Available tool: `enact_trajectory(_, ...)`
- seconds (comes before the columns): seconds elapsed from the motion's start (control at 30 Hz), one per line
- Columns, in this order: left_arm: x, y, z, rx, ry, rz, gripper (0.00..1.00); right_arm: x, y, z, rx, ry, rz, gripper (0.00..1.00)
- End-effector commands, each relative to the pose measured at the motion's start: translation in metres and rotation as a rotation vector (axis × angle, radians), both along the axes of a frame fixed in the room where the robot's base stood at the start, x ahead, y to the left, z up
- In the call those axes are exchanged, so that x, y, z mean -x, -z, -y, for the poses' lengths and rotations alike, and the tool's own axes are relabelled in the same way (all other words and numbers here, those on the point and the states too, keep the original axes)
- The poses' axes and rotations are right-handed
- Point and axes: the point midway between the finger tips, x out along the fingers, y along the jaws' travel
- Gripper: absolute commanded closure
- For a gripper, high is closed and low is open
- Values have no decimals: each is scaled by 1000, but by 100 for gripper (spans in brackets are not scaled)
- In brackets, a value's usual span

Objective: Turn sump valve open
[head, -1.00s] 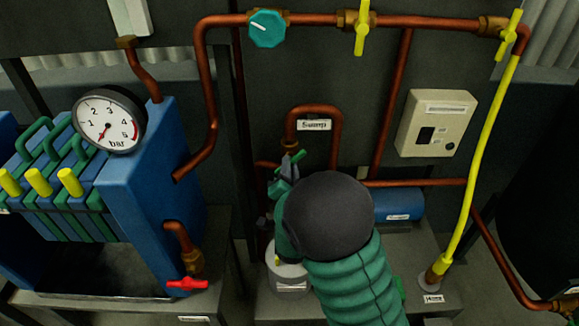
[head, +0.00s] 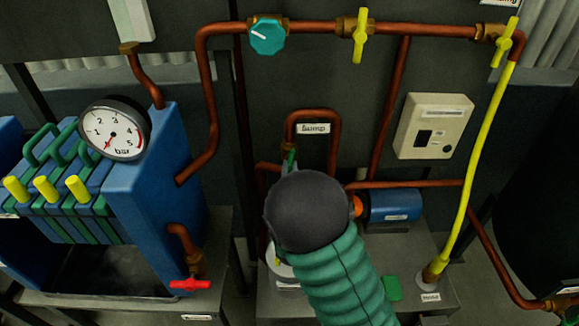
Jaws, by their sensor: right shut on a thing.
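The sump label (head: 313,128) is on the dark wall panel inside a looped copper pipe (head: 336,140). Below the left leg of this loop is the sump valve, of which a green handle piece (head: 292,156) shows, pointing roughly upright. My right gripper (head: 287,168) is at this handle and shut on it. My own dark round wrist and green ribbed arm hide most of the gripper and the valve body. My left gripper is not in view.
A blue pump (head: 395,206) with an orange end lies right of my wrist. A white container (head: 283,268) is partly hidden below it. A blue filter press with a gauge (head: 115,130) stands left. A yellow hose (head: 478,165) runs down at right.

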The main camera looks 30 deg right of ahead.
Motion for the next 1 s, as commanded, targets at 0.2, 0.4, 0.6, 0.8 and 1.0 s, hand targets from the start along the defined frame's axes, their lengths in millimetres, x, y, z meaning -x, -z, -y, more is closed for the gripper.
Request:
enact_trajectory(0.2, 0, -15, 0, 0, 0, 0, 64, 0, -2, -1, 175, -2, -110, 100)
enact_trajectory(0.4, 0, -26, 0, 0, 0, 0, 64, 0, -3, -1, 338, -2, -208, 100)
enact_trajectory(0.6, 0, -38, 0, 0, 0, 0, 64, 0, -3, -1, 498, -3, -305, 100)
enact_trajectory(0.8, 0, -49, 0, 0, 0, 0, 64, 0, -2, -1, 635, -3, -389, 100)
enact_trajectory(1.0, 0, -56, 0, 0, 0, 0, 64, 0, -1, -1, 737, -4, -451, 100)
